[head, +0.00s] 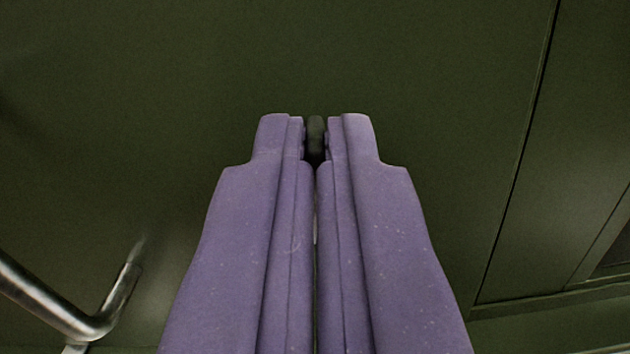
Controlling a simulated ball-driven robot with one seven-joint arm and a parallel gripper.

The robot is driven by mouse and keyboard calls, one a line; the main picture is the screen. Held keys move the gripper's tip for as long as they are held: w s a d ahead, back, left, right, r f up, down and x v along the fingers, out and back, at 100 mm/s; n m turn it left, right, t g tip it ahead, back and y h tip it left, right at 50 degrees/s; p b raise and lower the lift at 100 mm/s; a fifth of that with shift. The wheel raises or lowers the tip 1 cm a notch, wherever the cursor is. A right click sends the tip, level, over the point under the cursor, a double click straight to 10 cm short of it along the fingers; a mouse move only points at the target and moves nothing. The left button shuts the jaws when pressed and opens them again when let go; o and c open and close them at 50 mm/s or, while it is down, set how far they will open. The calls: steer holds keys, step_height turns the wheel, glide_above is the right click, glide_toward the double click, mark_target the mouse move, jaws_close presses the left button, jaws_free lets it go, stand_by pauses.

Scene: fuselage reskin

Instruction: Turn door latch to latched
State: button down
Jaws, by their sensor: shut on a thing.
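My gripper (315,140), with two purple fingers, reaches up the middle of the head view toward a dark green panel. It is shut on a small dark piece, which I take to be the door latch (316,138). Only a narrow strip of the latch shows between the fingertips. The rest of it is hidden by the fingers, so I cannot tell which way it is turned. The dark green door panel (420,90) fills most of the view behind the fingers.
A bent metal handle bar (90,322) stands off the panel at the lower left. A panel seam (517,170) runs down the right side. A ledge (560,304) and a recessed frame lie at the lower right. The panel around the fingertips is clear.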

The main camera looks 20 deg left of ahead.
steer(key=shift+w+d+f+m+b, duration=0.1)
steer(key=shift+d+f+m+b, duration=0.1)
steer(key=shift+m+b, duration=2.1)
steer(key=shift+d+f+m+b, duration=0.15)
steer(key=shift+m+b, duration=1.55)
steer(key=shift+m, duration=1.2)
steer(key=shift+w+d+f+m+b, duration=0.1)
steer(key=shift+f+m+b, duration=0.1)
steer(key=shift+m+b, duration=2.1)
steer(key=shift+m, duration=0.5)
steer(key=c, duration=1.3)
jaws_free()
steer(key=shift+s, duration=0.1)
steer(key=v, duration=0.7)
steer(key=shift+s, duration=0.35)
